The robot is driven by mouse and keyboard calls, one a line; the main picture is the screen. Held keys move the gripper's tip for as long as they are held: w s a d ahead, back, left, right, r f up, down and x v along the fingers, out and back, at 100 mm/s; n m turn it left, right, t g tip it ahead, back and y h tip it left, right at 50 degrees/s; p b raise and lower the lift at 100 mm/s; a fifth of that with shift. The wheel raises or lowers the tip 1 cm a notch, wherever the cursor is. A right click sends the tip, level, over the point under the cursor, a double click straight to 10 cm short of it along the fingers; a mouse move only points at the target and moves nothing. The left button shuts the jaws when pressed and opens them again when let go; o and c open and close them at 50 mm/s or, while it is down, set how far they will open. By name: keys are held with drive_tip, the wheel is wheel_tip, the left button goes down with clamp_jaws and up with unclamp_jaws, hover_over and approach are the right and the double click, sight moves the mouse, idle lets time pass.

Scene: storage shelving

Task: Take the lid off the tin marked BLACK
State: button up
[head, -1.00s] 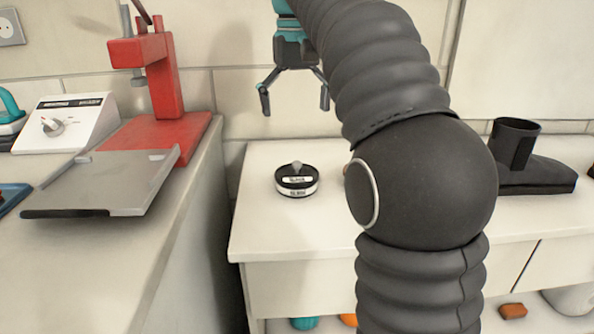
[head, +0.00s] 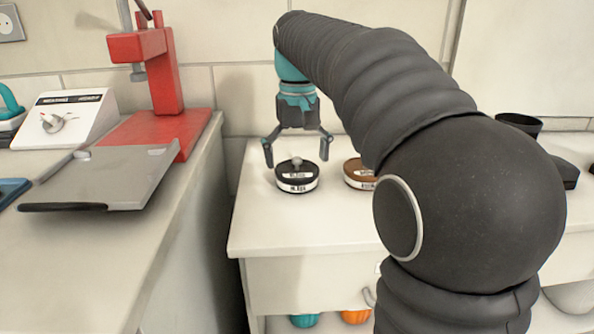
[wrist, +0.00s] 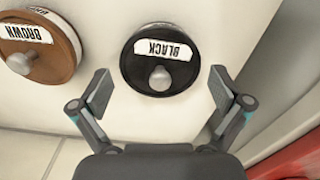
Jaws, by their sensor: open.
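The tin marked BLACK (head: 297,187) stands upright on the white counter, with its dark lid (head: 290,172) on and a small grey knob (head: 297,162) on top. In the wrist view the lid (wrist: 135,66) shows the label BLACK, upside down, and the knob (wrist: 160,79). My gripper (head: 297,160) points down over the tin, its fingers spread to either side. It is open and empty; in the wrist view its fingertips (wrist: 158,92) flank the near part of the lid. Whether the fingers are level with the knob I cannot tell.
A brown-lidded tin (head: 358,172), marked BROWN in the wrist view (wrist: 62,62), stands close to the right of the black one, partly behind my arm. A red press stand (head: 160,90) with a grey plate is on the left counter. The counter front (head: 290,230) is clear.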

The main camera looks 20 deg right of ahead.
drive_tip(key=shift+f, duration=0.35)
drive_tip(key=shift+c, duration=0.3)
drive_tip(key=c, duration=1.1)
